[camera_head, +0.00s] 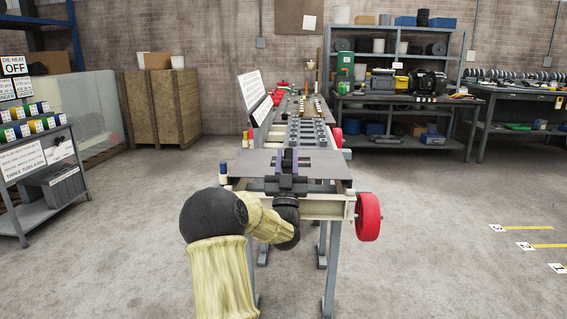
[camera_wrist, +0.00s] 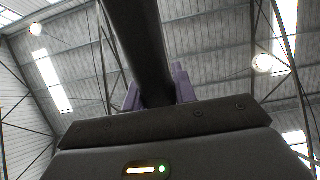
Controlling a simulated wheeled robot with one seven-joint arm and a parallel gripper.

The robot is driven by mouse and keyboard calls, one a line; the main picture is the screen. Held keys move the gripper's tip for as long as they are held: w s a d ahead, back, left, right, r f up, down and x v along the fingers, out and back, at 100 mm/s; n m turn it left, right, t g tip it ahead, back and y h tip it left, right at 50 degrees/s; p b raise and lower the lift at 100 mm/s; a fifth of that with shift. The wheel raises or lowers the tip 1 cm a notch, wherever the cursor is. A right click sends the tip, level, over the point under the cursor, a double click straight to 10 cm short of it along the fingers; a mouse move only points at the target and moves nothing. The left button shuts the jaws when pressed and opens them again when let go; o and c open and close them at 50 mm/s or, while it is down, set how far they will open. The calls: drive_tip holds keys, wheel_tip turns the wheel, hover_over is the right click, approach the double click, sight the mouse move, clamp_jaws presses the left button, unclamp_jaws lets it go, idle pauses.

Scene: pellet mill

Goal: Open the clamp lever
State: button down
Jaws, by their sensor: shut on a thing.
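My gripper (camera_head: 287,161) is at the near end of the long machine bench, over a flat grey plate (camera_head: 327,164). Its two purple fingers stand on either side of a dark bar. In the wrist view the dark bar (camera_wrist: 138,40), which looks like the clamp lever, comes down from the top edge between the purple fingers of my gripper (camera_wrist: 158,90). The fingers are shut on it. In the head view my wrist and gripper body hide the clamp lever, so its angle and the clamp cannot be made out there.
A red handwheel (camera_head: 368,217) sticks out at the bench's right side. A white sign board (camera_head: 251,90) stands on its left edge. Shelves and a workbench (camera_head: 395,101) line the back right.

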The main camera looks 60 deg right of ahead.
drive_tip(key=shift+f, duration=0.1)
drive_tip(key=c, duration=1.1)
unclamp_jaws()
drive_tip(key=b+v, duration=0.5)
drive_tip(key=v, duration=1.2)
drive_tip(key=shift+a+b, duration=0.2)
drive_tip(key=shift+b, duration=0.2)
